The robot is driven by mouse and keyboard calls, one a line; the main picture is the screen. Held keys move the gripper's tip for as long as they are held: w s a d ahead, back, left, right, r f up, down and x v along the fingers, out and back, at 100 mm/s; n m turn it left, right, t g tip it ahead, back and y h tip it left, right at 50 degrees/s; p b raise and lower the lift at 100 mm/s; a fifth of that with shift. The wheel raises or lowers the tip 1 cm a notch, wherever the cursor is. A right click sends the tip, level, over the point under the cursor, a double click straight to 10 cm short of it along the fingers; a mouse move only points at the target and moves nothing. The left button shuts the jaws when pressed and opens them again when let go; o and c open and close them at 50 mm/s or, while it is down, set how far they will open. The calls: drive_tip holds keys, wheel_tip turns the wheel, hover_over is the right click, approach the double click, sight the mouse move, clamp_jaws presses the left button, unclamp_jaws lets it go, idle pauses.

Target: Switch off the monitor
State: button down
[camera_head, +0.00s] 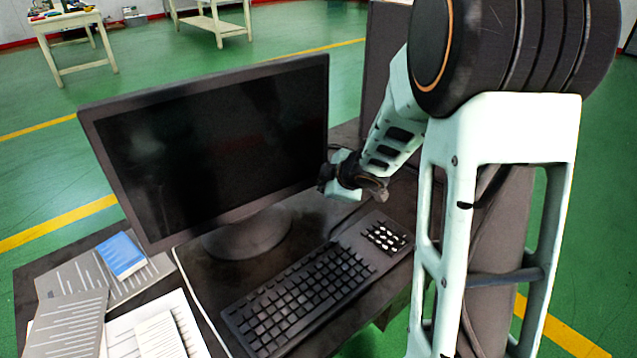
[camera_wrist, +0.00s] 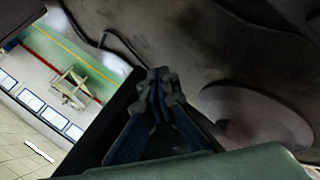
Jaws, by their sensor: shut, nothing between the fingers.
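The monitor (camera_head: 215,140) stands on the dark desk with its screen black, showing only faint reflections. Its round stand base (camera_head: 248,234) rests on the desk, and a round base also shows at the right of the wrist view (camera_wrist: 255,115). My gripper (camera_head: 328,180) is at the monitor's lower right corner, close to the frame edge. In the wrist view my gripper (camera_wrist: 158,75) has its fingers together with nothing between them. I cannot tell whether the fingertips touch the monitor. No power button can be made out.
A black keyboard (camera_head: 312,292) lies in front of the monitor. A blue notebook (camera_head: 121,255), papers and a white block (camera_head: 160,336) lie at the left of the desk. A dark upright panel (camera_head: 380,50) stands behind my arm. Cables run across the desk.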

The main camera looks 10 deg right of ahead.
drive_tip(key=shift+s+d, duration=0.25)
drive_tip(key=shift+s, duration=0.4)
drive_tip(key=shift+s+d, duration=0.35)
drive_tip(key=shift+s, duration=0.4)
drive_tip(key=shift+s+d, duration=0.35)
drive_tip(key=shift+s, duration=0.45)
drive_tip(key=shift+s+d, duration=0.35)
drive_tip(key=shift+s, duration=0.4)
